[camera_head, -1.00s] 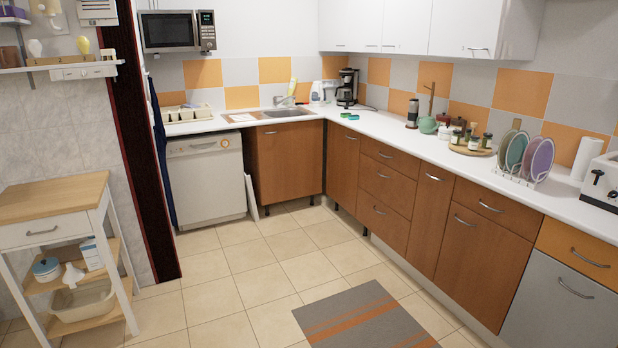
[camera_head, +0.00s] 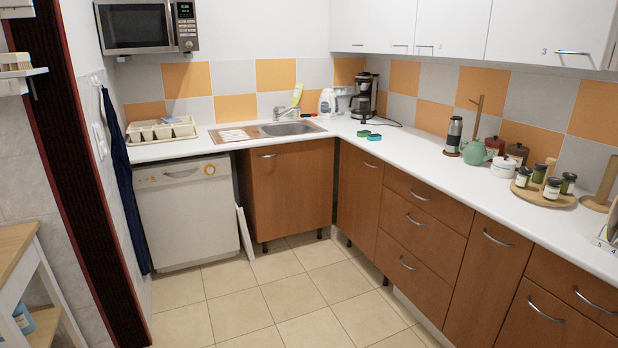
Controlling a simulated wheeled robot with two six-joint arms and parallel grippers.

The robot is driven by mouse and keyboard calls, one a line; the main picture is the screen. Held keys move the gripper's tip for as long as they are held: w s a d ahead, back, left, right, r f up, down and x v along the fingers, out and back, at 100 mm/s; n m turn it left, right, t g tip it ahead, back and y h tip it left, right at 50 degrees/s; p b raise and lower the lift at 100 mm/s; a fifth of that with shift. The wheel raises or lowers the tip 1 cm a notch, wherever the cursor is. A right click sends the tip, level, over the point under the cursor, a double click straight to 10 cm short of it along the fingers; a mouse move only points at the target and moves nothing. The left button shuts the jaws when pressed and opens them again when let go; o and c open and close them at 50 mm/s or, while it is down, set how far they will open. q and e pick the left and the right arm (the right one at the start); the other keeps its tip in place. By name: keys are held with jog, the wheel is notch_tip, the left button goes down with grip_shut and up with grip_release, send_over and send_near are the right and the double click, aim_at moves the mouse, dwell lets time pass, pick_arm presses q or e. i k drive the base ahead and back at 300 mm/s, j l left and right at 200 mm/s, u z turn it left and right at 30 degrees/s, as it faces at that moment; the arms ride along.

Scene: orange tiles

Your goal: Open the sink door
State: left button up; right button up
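The sink door (camera_head: 290,198) is the brown wooden cabinet front below the sink (camera_head: 291,128), at the back corner of the kitchen. It looks shut. Its curved metal handle (camera_head: 267,156) is near its upper left. The sink has a chrome tap (camera_head: 283,111) behind it. Neither of my grippers shows in the head view.
A white dishwasher (camera_head: 187,210) stands left of the sink cabinet, with a thin white panel (camera_head: 245,232) leaning between them. Brown drawers (camera_head: 413,222) and cabinets line the right. A wooden-topped trolley (camera_head: 18,262) is at the left edge. The tiled floor (camera_head: 262,300) ahead is clear.

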aim_at(292, 182)
jog(key=i, duration=1.9)
